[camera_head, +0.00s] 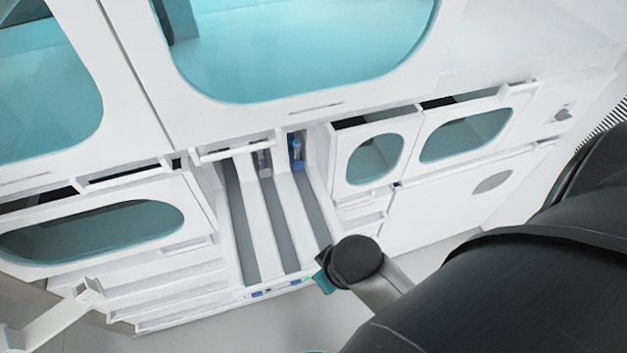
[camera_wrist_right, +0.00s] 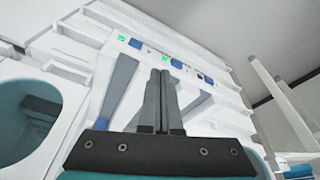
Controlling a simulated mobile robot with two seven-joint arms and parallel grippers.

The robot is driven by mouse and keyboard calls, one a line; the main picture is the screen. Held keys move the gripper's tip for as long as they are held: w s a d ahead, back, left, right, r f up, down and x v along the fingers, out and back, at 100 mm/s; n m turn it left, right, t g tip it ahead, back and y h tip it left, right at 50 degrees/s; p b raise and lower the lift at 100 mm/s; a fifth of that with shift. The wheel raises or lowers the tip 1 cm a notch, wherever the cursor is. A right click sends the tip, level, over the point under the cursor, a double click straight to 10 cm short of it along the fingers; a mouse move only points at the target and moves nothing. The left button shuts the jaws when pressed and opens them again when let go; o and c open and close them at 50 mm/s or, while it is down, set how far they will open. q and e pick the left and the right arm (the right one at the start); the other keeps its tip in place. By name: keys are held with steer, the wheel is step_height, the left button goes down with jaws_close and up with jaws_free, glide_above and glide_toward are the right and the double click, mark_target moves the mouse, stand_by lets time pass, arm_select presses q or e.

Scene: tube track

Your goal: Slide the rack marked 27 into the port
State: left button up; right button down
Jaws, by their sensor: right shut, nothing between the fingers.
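A track with several grey lanes (camera_head: 284,222) runs into a white machine in the head view. A rack with blue parts (camera_head: 296,152) stands deep in the opening at the back of the right lane. A dimmer rack (camera_head: 262,160) stands at the back of the middle lane. No number is legible on either. My right gripper is at the track's front right end in the head view, mostly hidden by its wrist. In the right wrist view its fingers (camera_wrist_right: 160,98) are together and empty, pointing toward the track's front panel (camera_wrist_right: 150,54). My left gripper is not in view.
The front panel has blue tags (camera_wrist_right: 135,44) and lit green lights (camera_wrist_right: 121,38). White cabinets with teal windows (camera_head: 310,45) flank the track. Open-topped drawers (camera_head: 465,135) stand to its right. A white bar (camera_head: 60,315) juts in at the lower left.

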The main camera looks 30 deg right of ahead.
steer(key=w+r+p+v, duration=0.1)
steer(key=w+p+v, duration=0.15)
steer(key=v, duration=0.95)
steer(key=w+a+f+y, duration=0.1)
steer(key=w+a+f, duration=0.25)
steer(key=w, duration=0.55)
arm_select(q)
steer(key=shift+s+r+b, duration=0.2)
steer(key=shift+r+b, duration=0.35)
steer(key=shift+b, duration=0.55)
arm_select(e)
steer(key=m+h, duration=0.2)
steer(key=m, duration=0.3)
glide_above(308, 195)
steer(key=s+a, duration=0.1)
steer(key=s, duration=0.4)
step_height(308, 195, down, 12)
steer(key=shift+w+a, duration=0.1)
steer(key=shift+w+d+b, duration=0.2)
steer(key=shift+w+b, duration=0.05)
steer(key=shift+w, duration=0.6)
steer(key=shift+w+d+b, duration=0.2)
steer(key=shift+w, duration=0.6)
steer(key=shift+w+d+b, duration=0.2)
steer(key=shift+w+b, duration=0.05)
steer(key=shift+w, duration=0.6)
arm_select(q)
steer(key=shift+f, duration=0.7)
arm_select(e)
steer(key=shift+r, duration=0.1)
